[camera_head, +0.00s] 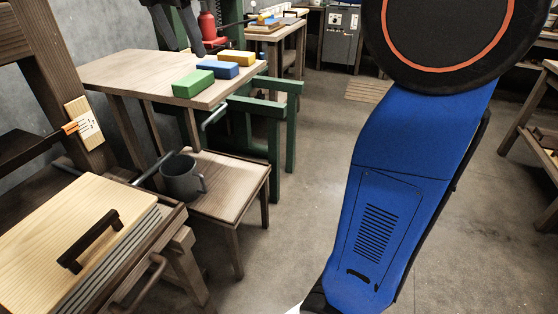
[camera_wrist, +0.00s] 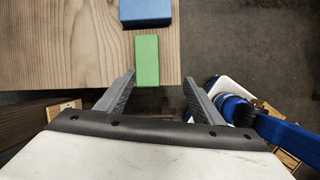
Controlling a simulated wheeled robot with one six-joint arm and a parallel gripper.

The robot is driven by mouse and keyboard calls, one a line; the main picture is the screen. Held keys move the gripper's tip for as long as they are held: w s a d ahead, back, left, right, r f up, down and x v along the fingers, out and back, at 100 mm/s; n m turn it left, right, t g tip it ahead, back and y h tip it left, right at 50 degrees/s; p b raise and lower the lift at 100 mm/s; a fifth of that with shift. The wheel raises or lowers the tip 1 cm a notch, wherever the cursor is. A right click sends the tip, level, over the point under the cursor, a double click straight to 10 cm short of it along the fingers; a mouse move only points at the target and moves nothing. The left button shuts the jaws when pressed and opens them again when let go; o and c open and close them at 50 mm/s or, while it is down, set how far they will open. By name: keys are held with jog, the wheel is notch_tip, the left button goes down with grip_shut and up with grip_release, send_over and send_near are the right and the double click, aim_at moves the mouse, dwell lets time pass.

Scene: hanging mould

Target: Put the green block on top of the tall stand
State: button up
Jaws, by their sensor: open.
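The green block (camera_head: 193,83) lies flat near the front edge of a wooden table (camera_head: 125,68), beside a blue block. In the wrist view the green block (camera_wrist: 147,60) lies near the table edge, ahead of my gripper (camera_wrist: 159,76) and left of the middle of its gap. The jaws are open with nothing held between them. Two dark finger-like parts at the top of the head view look like my gripper above the table. I cannot tell which piece of furniture is the tall stand.
The blue block (camera_head: 217,69) and a yellow block (camera_head: 236,57) sit behind the green one. A low wooden stand (camera_head: 235,185) carries a grey mug (camera_head: 183,177). Green trestle legs (camera_head: 275,140) stand beside the table. A wooden box with a dark handle (camera_head: 90,240) is front left.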

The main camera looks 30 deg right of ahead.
jog(key=s+d+f+m+y, duration=0.1)
jog(key=s+d+f+m, duration=0.2)
jog(key=s+f+m, duration=0.4)
jog(key=s+d+f+m+t+y, duration=0.1)
jog(key=s+d+f+m, duration=0.2)
jog(key=s+f+m, duration=0.5)
jog(key=s+d+f+m+t+y, duration=0.1)
jog(key=s+d+f+m, duration=0.2)
jog(key=s+f+m, duration=0.5)
jog(key=s+f, duration=0.4)
jog(key=f, duration=0.3)
jog(key=shift+s+f, duration=0.15)
jog(key=shift+s, duration=0.25)
